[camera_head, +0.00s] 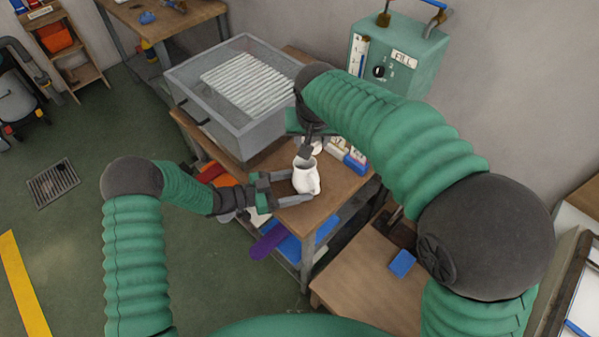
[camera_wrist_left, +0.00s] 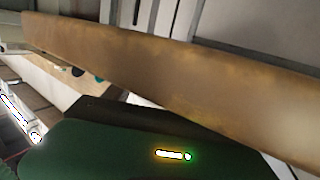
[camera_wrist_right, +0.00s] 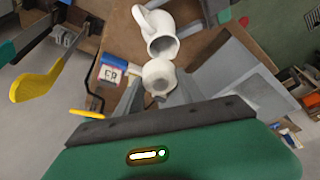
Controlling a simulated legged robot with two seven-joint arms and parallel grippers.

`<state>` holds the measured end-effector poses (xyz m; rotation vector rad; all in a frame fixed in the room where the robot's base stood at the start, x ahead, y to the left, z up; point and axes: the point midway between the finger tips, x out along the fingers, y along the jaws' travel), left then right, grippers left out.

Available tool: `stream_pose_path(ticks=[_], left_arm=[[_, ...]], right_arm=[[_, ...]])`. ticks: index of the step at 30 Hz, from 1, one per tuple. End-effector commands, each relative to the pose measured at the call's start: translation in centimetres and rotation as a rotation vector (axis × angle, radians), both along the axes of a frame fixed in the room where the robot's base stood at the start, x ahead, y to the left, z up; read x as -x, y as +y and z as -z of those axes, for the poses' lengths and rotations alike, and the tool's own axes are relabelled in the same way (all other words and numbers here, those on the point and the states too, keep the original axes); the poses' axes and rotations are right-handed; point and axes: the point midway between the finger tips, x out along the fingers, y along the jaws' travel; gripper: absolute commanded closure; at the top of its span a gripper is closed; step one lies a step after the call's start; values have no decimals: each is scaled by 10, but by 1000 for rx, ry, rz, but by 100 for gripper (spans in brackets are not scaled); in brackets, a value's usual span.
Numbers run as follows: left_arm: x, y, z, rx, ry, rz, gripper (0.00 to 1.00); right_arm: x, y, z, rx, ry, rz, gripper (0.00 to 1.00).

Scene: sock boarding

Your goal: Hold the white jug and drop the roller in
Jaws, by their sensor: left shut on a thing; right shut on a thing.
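My left gripper (camera_head: 292,187) comes in from the left and is shut on the jug, one finger on each side. In the right wrist view the jug (camera_wrist_right: 157,30) shows its open mouth and handle. The white roller (camera_wrist_right: 158,77) is between the fingers of my right gripper (camera_wrist_right: 158,90), close to the jug's mouth. In the head view my right gripper (camera_head: 306,152) is just above the jug and mostly hides the roller. The left wrist view does not show the jug.
A grey tub with a ribbed white panel (camera_head: 248,82) stands on the wooden bench (camera_head: 342,190). A green machine (camera_head: 398,55) is behind. Small labelled boxes (camera_head: 349,160) stand right of my right gripper. Blue and purple items (camera_head: 268,241) lie on the shelf below.

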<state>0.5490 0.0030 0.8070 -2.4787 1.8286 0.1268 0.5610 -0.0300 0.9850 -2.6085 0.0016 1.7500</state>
Motion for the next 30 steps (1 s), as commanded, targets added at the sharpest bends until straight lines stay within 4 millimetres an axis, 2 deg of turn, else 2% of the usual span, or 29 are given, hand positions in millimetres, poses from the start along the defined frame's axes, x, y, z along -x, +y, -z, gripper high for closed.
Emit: stream_pose_path(ticks=[6,14,15,18,20,30], left_arm=[[0,0,-1,1,-1,0,58],[0,0,-1,1,-1,0,58],[0,0,-1,1,-1,0,58],[0,0,-1,2,-2,0,58],[0,0,-1,2,-2,0,58],[0,0,-1,2,-2,0,58]], right_arm=[[1,0,20,0,0,-1,97],[0,0,22,-1,-1,-1,97],[0,0,22,-1,-1,-1,51],[0,0,22,-1,-1,-1,38],[0,0,22,-1,-1,-1,30],[1,0,19,-1,-1,-1,30]])
